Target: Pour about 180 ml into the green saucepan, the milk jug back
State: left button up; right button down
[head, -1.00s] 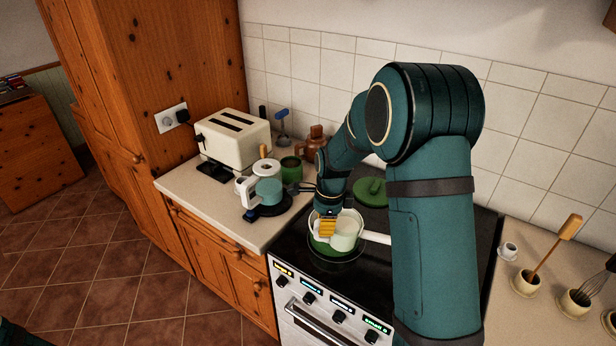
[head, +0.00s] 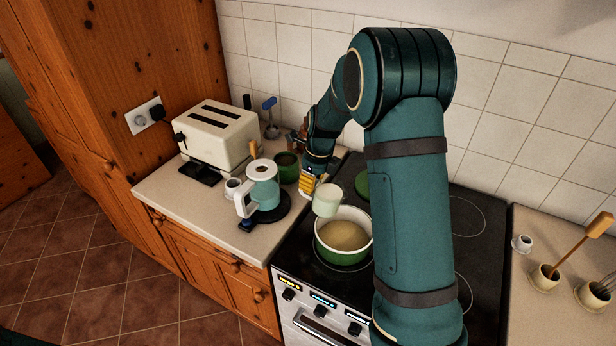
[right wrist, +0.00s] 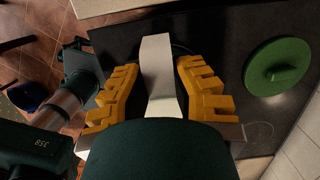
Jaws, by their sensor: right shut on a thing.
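The green saucepan (head: 328,252) with a cream inside stands on the front-left of the hob, with a pale beige content in its bottom. The pale milk jug (head: 327,202) is held at the saucepan's back-left rim; it looks nearly upright, and its inside cannot be made out. My right gripper (head: 308,186) is at the jug's far-left side. In the right wrist view, its yellow fingers (right wrist: 158,88) are closed around the jug's white handle (right wrist: 157,65). My left gripper is not in view.
A teal kettle (head: 264,184) on a dark base, a green canister (head: 286,167) and a cream toaster (head: 215,137) stand on the left counter. A green lid (right wrist: 277,66) lies on the hob. Utensil pots (head: 542,279) stand at right. My right arm hides part of the hob.

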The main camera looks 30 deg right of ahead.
jog(key=shift+s+d+t+y, duration=0.2)
jog(key=shift+s+t+y, duration=0.1)
jog(key=shift+s+t, duration=0.3)
jog(key=shift+w+a+f, duration=0.1)
jog(key=shift+w+a, duration=0.05)
jog(key=shift+w, duration=0.25)
jog(key=shift+s+t+y+b, duration=0.25)
jog(key=shift+t+b, duration=0.25)
jog(key=shift+b, duration=0.65)
jog(key=shift+r+b, duration=0.2)
jog(key=shift+b, duration=0.25)
jog(key=shift+r, duration=0.1)
